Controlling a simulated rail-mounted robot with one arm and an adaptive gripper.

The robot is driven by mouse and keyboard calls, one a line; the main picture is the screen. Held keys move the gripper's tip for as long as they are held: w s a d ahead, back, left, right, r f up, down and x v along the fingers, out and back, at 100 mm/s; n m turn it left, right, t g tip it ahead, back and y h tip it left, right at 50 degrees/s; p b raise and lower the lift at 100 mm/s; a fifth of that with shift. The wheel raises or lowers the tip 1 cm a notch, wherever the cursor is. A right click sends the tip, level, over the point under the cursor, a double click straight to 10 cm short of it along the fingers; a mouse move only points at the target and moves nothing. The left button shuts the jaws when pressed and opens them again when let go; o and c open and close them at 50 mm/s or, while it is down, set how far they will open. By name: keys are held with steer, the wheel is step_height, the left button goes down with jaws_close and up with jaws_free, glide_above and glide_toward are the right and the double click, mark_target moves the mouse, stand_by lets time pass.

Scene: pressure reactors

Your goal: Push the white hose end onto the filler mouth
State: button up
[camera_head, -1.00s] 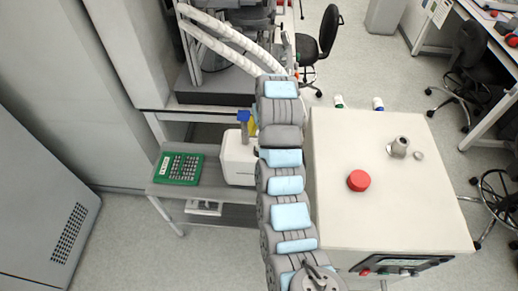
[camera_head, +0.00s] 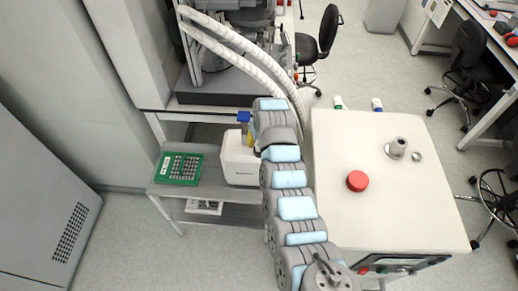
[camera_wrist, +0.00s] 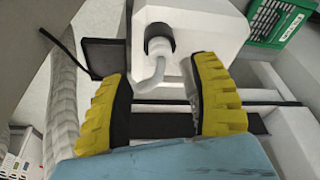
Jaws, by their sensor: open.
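In the wrist view a white bent tube (camera_wrist: 152,76) lies between and just beyond the fingers of my gripper (camera_wrist: 163,100). Its upper part meets a black-ringed collar (camera_wrist: 158,38) at the white box (camera_wrist: 200,25). I cannot tell whether the tube is seated there or only overlaps it in the picture. My gripper is open. The yellow fingers stand either side of the tube's lower part, with no clear contact. In the head view, a yellow finger (camera_head: 251,139) shows beside the white box (camera_head: 239,163); my arm hides the rest. I cannot identify the filler mouth for certain.
A green rack (camera_head: 178,169) lies on the grey shelf (camera_head: 230,196) left of the box. Thick white ribbed hoses (camera_head: 235,42) hang behind my arm. A large white cabinet (camera_head: 330,225) with a red button (camera_head: 357,181) and metal fitting (camera_head: 397,148) stands close on the right.

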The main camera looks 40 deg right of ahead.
steer(key=shift+f, duration=0.5)
steer(key=shift+w+f, duration=0.1)
steer(key=shift+w, duration=0.05)
steer(key=shift+w+d+f, duration=0.1)
steer(key=shift+f, duration=0.05)
steer(key=shift+w+d+f, duration=0.1)
steer(key=shift+w+f, duration=0.05)
steer(key=shift+f, duration=0.15)
steer(key=shift+w+f, duration=0.25)
steer(key=shift+f, duration=0.3)
steer(key=shift+b+x, duration=0.7)
steer(key=shift+x, duration=0.5)
steer(key=shift+d+f, duration=0.1)
jaws_close()
